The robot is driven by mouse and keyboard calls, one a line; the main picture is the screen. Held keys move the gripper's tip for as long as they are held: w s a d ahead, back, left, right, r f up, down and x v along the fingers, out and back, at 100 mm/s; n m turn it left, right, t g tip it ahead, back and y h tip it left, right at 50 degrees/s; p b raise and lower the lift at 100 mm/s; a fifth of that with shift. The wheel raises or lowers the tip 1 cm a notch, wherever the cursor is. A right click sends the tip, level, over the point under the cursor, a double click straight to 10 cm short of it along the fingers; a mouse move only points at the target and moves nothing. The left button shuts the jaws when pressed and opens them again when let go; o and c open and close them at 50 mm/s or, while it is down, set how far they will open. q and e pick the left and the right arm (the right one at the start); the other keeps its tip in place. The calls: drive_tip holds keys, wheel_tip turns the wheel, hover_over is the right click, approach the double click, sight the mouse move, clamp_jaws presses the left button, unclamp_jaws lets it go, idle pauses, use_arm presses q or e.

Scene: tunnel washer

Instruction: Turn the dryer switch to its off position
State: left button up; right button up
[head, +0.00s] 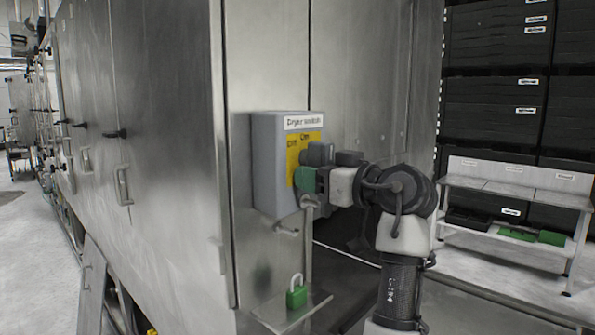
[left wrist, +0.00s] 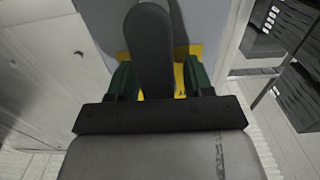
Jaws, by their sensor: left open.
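The dryer switch is on a grey box (head: 273,165) with a white label and a yellow plate (head: 294,155), fixed to the steel cabinet. Its dark handle (left wrist: 153,50) shows in the left wrist view, standing between the two green fingers of my left gripper (left wrist: 160,78). The fingers are open, with a gap visible on each side of the handle. In the head view my left gripper (head: 307,178) is right at the box's front and hides much of the handle and plate. My right gripper is in neither view.
A green padlock (head: 296,292) stands on a small steel shelf (head: 290,312) below the box. A bench (head: 515,185) with green and black items and stacked dark crates (head: 497,120) stand at the right. Steel cabinet doors (head: 165,150) run along the left.

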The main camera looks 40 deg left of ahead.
use_arm(q)
drive_tip(key=shift+a, duration=0.1)
drive_tip(key=shift+d, duration=0.25)
drive_tip(key=shift+c, duration=0.6)
clamp_jaws()
